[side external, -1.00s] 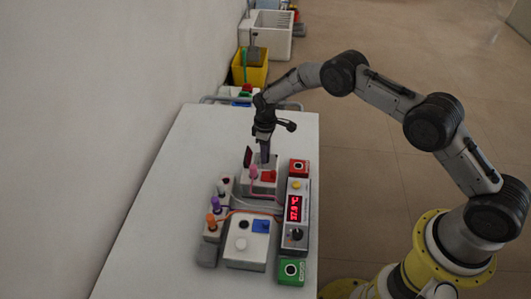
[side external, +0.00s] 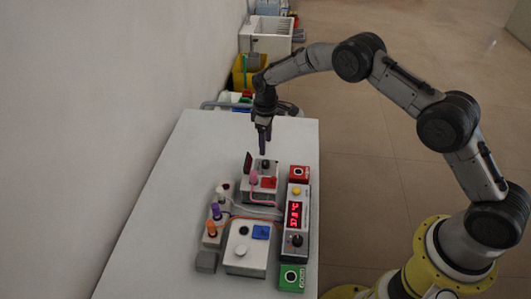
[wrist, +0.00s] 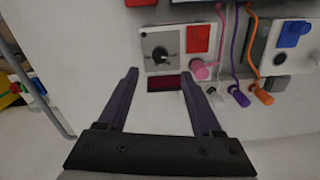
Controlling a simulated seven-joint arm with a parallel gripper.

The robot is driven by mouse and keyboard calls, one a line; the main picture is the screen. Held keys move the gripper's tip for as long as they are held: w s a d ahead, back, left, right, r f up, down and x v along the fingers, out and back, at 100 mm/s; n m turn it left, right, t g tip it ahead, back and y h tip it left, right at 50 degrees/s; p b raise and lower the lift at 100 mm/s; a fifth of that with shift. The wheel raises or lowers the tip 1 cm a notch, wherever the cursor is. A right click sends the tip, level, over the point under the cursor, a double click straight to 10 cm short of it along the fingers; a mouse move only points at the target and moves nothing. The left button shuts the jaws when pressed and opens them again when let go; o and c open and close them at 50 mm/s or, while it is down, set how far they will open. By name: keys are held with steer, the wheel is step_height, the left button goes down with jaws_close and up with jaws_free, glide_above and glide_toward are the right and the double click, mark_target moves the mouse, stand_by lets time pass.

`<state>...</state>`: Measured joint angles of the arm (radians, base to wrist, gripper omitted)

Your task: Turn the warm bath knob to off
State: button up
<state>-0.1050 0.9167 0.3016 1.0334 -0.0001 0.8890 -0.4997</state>
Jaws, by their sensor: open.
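A dark round knob (side external: 265,165) sits on a white box (side external: 257,193) at the back of the group of devices. In the wrist view the knob (wrist: 160,54) shows on a grey dial plate; its setting is too small to read. My gripper (side external: 264,151) points down just above this knob, apart from it. In the wrist view its two fingers (wrist: 160,77) are spread, with nothing between them. A second dark knob (side external: 297,240) is on the long box with the lit red display (side external: 295,215). No label shows which knob is the warm bath's.
A red block (side external: 269,182), a pink plug (side external: 254,177) and an upright dark red panel (side external: 248,162) crowd the back box. Cables run to plugs at the left. A red button box (side external: 299,173) stands at the right. The table's (side external: 150,220) left part is clear.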

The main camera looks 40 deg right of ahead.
steer(key=shift+r, duration=2.75)
step_height(320, 180, up, 17)
steer(key=d+t, duration=0.2)
steer(key=t, duration=0.1)
steer(key=s+d+r+m+t, duration=0.2)
steer(key=s+r, duration=0.9)
steer(key=r, duration=0.3)
steer(key=s+d+r+m+t, duration=0.1)
steer(key=s+r, duration=0.1)
steer(key=s, duration=0.7)
steer(key=s+d+r+m, duration=0.1)
steer(key=s, duration=0.8)
steer(key=s+f+m, duration=0.3)
steer(key=s+f, duration=0.6)
steer(key=s, duration=0.2)
steer(key=shift+s, duration=0.35)
